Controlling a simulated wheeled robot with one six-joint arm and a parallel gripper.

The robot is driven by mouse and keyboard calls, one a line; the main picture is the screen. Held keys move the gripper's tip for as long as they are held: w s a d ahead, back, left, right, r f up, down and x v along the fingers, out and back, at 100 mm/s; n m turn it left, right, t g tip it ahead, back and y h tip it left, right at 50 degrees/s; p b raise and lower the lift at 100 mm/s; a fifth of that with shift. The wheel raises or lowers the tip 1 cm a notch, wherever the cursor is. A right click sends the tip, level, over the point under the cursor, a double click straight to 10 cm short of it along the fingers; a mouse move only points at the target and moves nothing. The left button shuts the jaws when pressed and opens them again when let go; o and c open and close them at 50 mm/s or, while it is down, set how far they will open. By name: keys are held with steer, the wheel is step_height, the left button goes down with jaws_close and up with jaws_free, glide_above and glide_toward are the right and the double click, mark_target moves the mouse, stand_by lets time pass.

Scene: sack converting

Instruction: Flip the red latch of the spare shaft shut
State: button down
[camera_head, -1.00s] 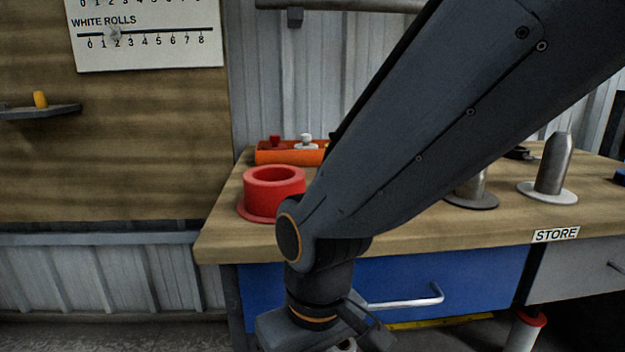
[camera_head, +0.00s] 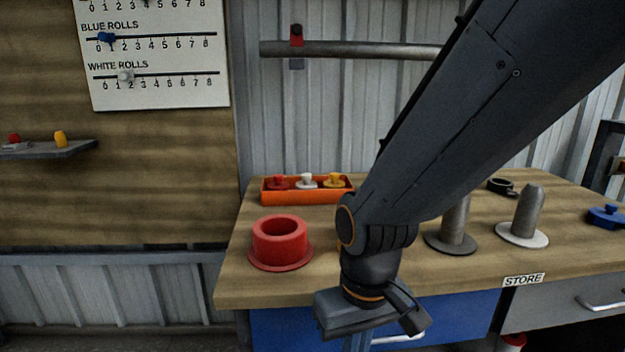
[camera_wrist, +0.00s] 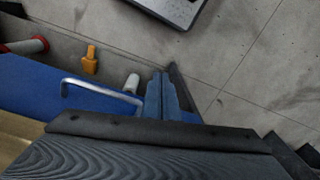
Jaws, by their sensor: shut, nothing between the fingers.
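The spare shaft (camera_head: 370,50) is a grey bar lying level along the corrugated wall in the head view. Its red latch (camera_head: 296,35) stands upright above the bar near its left end, over a small grey bracket. The right part of the bar is hidden behind my arm. My gripper (camera_head: 357,343) hangs low in front of the bench, pointing down, far below and to the right of the latch. In the wrist view my gripper's fingers (camera_wrist: 160,97) are together with nothing between them. The latch is not in the wrist view.
The bench (camera_head: 240,291) carries a red flanged ring (camera_head: 280,245), an orange tray (camera_head: 300,196) of coloured knobs, and upright metal posts. The wrist view shows a blue drawer (camera_wrist: 35,95) with a handle (camera_wrist: 100,90) close to the fingers. The wall around the latch is clear.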

steer(key=s+d+r+m+p, duration=0.2)
steer(key=d+r+m+p, duration=0.1)
steer(key=d+r+p, duration=1)
steer(key=shift+r+m+h+p, duration=0.3)
steer(key=shift+r+m+p, duration=0.1)
steer(key=shift+r+p, duration=1.05)
